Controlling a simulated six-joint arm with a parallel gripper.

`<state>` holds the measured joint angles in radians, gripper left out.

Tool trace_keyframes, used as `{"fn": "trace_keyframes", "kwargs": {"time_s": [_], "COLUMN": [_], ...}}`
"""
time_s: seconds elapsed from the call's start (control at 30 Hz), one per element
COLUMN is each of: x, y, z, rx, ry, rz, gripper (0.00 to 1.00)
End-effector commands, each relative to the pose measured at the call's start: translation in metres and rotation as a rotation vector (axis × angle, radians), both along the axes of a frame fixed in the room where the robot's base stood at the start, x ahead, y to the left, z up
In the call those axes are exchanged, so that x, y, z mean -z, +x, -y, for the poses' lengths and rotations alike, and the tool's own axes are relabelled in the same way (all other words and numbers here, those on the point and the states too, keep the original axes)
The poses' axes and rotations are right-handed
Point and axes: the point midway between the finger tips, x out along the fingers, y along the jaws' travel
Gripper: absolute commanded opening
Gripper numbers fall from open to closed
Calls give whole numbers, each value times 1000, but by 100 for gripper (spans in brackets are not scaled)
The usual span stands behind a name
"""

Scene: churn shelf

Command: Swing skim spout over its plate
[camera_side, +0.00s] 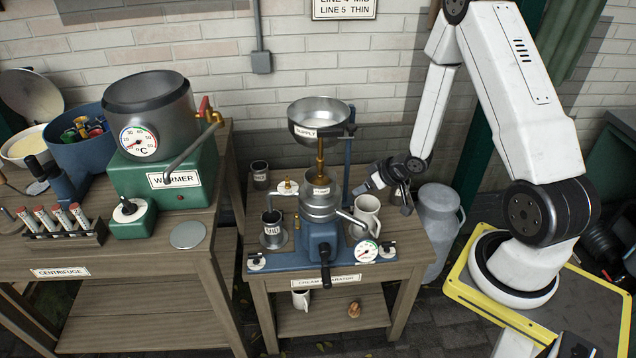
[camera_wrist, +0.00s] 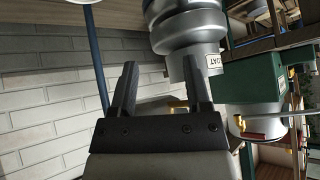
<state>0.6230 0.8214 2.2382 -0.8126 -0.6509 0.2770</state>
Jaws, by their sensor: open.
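The cream separator stands on a small wooden table, with a blue base (camera_side: 322,240), a silver bowl (camera_side: 320,203) and a supply pan (camera_side: 320,118) above. A silver spout (camera_side: 350,217) slopes down and right from the bowl toward a dial; I cannot read which spout is the skim one. My gripper (camera_side: 368,184) is open and empty, right of the bowl and above a white mug (camera_side: 367,213). In the wrist view my gripper (camera_wrist: 162,85) has its fingers apart beside the silver separator body (camera_wrist: 188,32).
A blue post (camera_side: 347,165) rises behind the bowl. A dial gauge (camera_side: 364,251) and a black crank handle (camera_side: 325,268) are at the front. A grey milk can (camera_side: 438,220) stands to the right. The warmer (camera_side: 165,175) is on the left bench.

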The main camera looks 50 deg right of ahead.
Motion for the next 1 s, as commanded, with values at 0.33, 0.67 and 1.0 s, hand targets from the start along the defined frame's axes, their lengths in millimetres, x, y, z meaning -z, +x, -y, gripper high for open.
{"fn": "trace_keyframes", "kwargs": {"time_s": [0.33, 0.67, 1.0], "x": [51, 74, 76], "y": [-30, -66, -76], "z": [9, -2, -7], "rx": [8, 32, 38], "ry": [245, 497, 569], "rz": [179, 362, 418], "gripper": [62, 62, 62]}}
